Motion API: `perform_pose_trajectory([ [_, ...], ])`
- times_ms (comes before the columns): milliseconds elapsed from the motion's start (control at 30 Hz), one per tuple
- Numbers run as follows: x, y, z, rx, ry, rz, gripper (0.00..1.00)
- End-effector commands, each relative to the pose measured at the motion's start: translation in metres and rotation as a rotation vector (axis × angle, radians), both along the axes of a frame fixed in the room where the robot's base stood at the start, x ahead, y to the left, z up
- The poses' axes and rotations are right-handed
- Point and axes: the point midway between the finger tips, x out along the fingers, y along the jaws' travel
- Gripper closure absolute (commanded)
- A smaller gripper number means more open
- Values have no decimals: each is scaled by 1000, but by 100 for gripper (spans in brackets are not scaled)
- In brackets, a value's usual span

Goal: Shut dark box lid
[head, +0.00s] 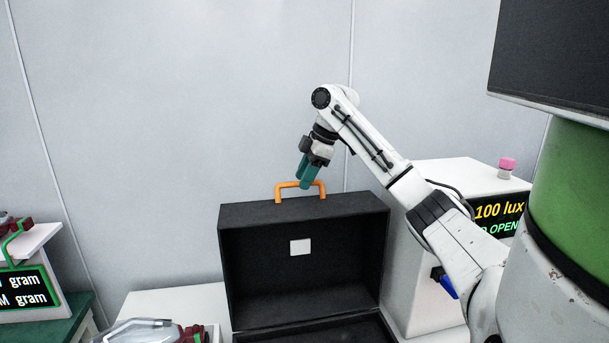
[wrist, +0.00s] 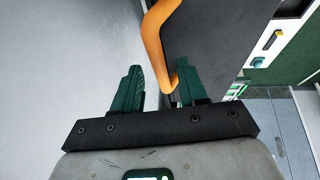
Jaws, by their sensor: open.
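The dark box (head: 229,268) stands open in the head view, its lid (head: 345,228) raised upright with the inside facing me and a small white patch on it. An orange handle (head: 300,185) sits on the lid's top edge. My gripper (head: 306,182) points down at this handle, its green fingers overlapping it in the picture. In the wrist view my gripper (wrist: 158,68) is open, with the orange handle (wrist: 153,35) showing between and beyond the fingers, its lower end close to the right finger. I cannot tell whether they touch. The dark lid (wrist: 205,40) lies to the right there.
A white machine (head: 440,180) with a "100 lux" display and a pink knob stands right of the box. A clear item (head: 145,332) lies on the white surface at lower left. Another display unit (head: 25,290) is at far left. A plain wall stands behind.

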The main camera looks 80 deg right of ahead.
Motion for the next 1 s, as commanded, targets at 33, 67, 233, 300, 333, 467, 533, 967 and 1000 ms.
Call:
perform_pose_trajectory([
  [33,1,0,-2,0,0,0,58],
  [67,1,0,-3,0,0,0,58],
  [233,2,0,-4,0,0,0,58],
  [300,2,0,-4,0,0,0,58],
  [333,2,0,-4,0,0,0,58],
  [467,2,0,-4,0,0,0,70],
  [533,2,0,-4,0,0,0,77],
  [967,2,0,-4,0,0,0,100],
  [1000,2,0,-4,0,0,0,100],
])
